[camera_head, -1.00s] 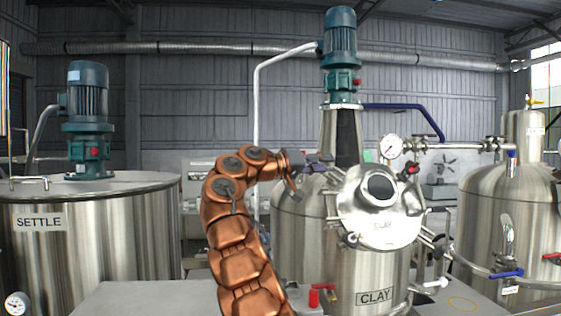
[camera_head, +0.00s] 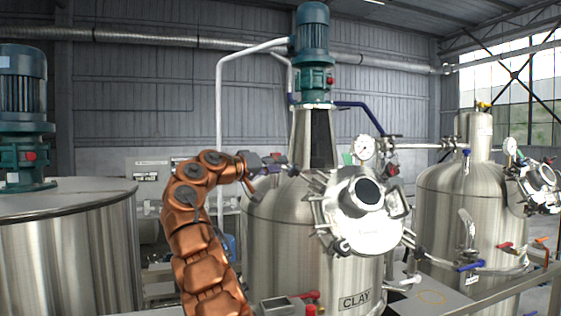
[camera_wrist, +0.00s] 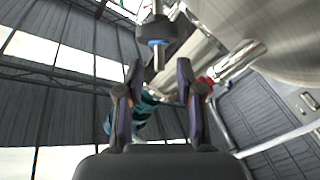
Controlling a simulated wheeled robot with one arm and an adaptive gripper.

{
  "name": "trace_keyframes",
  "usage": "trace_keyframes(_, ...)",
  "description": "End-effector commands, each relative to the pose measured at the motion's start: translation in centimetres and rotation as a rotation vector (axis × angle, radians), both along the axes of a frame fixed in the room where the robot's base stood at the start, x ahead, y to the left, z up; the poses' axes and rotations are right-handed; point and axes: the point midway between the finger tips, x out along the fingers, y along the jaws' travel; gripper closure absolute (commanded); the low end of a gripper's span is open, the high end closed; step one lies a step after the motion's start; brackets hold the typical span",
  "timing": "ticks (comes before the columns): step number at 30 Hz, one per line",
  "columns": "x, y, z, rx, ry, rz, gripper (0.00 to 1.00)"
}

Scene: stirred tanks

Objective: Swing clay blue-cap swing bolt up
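The CLAY tank (camera_head: 275,235) is a steel vessel with a round, tilted hatch lid (camera_head: 362,232) that has a short round port and several swing bolts around its rim. My gripper (camera_head: 277,163) is up and left of this lid, apart from it. In the wrist view my gripper (camera_wrist: 160,72) has its two dark fingers spread with a gap between them. A dark knob with a blue band on a metal rod (camera_wrist: 157,43) shows beyond the fingertips; it looks like the blue-cap swing bolt. I cannot make out the blue cap in the head view.
A green motor (camera_head: 313,45) stands above the CLAY tank. A pressure gauge (camera_head: 363,148) and a blue pipe (camera_head: 358,108) are behind the lid. A red-marked part (camera_wrist: 206,80) is near the right finger.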

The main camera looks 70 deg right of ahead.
Motion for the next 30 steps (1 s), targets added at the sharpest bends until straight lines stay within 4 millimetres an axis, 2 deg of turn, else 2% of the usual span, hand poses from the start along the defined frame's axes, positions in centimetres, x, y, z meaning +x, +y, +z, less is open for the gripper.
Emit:
trace_keyframes(6,-0.9,-1.5,0.1,0.002,0.001,-0.003,0.64)
trace_keyframes(17,-1.0,-1.8,0.0,0.000,0.001,-0.002,0.64)
trace_keyframes(27,-1.0,-1.8,0.0,0.000,0.001,-0.002,0.98)
trace_keyframes(30,-1.0,-1.8,0.0,0.000,0.001,-0.002,1.00)
